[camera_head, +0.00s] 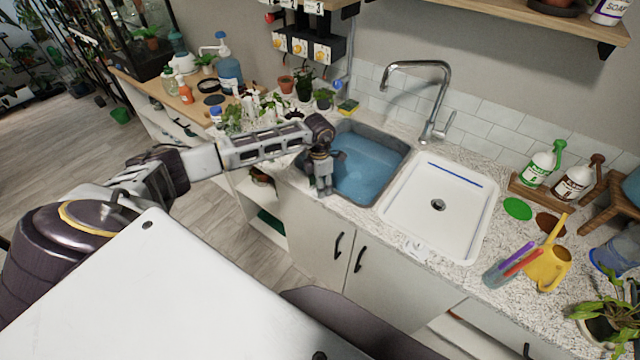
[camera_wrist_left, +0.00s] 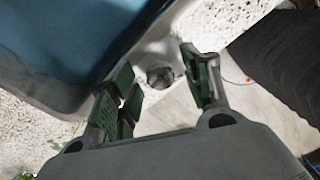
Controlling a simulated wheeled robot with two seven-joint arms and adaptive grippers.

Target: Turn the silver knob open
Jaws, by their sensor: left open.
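The silver knob (camera_wrist_left: 160,77) shows in the left wrist view as a round metal piece on a pale mount, just beside the blue-filled basin. My left gripper (camera_wrist_left: 158,92) is open, with green-padded fingers on either side of the knob in that view. I cannot tell how far below the fingertips the knob is. In the head view my left gripper (camera_head: 323,188) points down at the front left edge of the blue-filled sink basin (camera_head: 398,165), and it hides the knob there. My right gripper is not in view.
The chrome faucet (camera_head: 440,85) stands behind the basins. A white basin (camera_head: 465,205) lies to the right, with a small white fitting (camera_head: 418,247) at its front. Potted plants crowd the counter left of the sink. A yellow watering can (camera_head: 548,267) stands at right.

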